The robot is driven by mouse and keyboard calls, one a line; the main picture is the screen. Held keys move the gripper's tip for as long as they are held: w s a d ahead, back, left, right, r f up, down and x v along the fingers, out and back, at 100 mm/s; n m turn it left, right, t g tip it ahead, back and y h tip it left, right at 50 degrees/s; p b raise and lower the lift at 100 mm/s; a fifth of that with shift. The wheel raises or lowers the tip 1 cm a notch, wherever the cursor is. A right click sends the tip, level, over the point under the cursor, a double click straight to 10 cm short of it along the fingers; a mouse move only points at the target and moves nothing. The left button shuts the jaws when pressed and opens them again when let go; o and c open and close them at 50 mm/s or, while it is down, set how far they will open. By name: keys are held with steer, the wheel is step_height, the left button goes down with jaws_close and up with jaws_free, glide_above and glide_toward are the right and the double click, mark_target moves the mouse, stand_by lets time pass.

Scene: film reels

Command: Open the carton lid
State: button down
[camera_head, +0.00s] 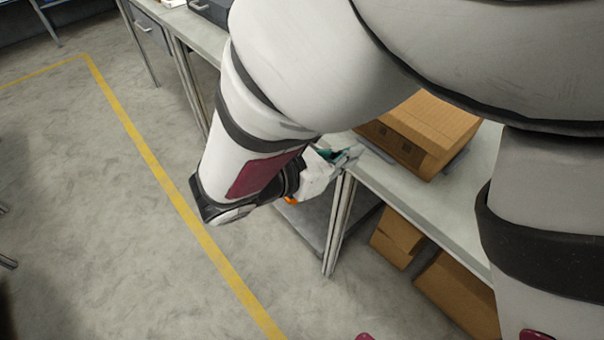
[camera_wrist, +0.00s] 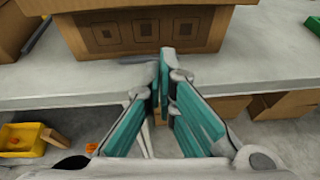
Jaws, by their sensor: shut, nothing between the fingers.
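A brown cardboard carton (camera_head: 428,125) sits on the grey table, partly hidden behind my arm in the head view. Its top looks closed there, though part of it is covered. In the wrist view the carton's front face (camera_wrist: 110,35) with dark printed squares stands just beyond my fingers. My gripper (camera_wrist: 164,55) has teal pads, and its fingertips are together with nothing between them. It is in front of the carton near the table's edge, and I cannot tell whether it touches it.
The table (camera_head: 405,190) has a bare strip in front of the carton. More cardboard boxes (camera_head: 462,292) are on a lower level beneath it. A yellow bin (camera_wrist: 22,140) shows at lower left in the wrist view. Open floor (camera_head: 110,220) with a yellow line lies to the left.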

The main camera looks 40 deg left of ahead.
steer(key=shift+n+y, duration=0.5)
steer(key=shift+y, duration=0.1)
steer(key=w+f, duration=0.1)
steer(key=w, duration=0.1)
steer(key=w+a+f, duration=0.1)
steer(key=w, duration=0.2)
steer(key=w+f, duration=0.1)
steer(key=w, duration=0.1)
steer(key=shift+w+a+f+b, duration=0.15)
steer(key=shift+a+f+b, duration=0.05)
steer(key=shift+a+b, duration=0.15)
step_height(320, 180, up, 3)
steer(key=shift+f+p, duration=0.15)
steer(key=shift+p, duration=0.15)
steer(key=shift+r, duration=0.55)
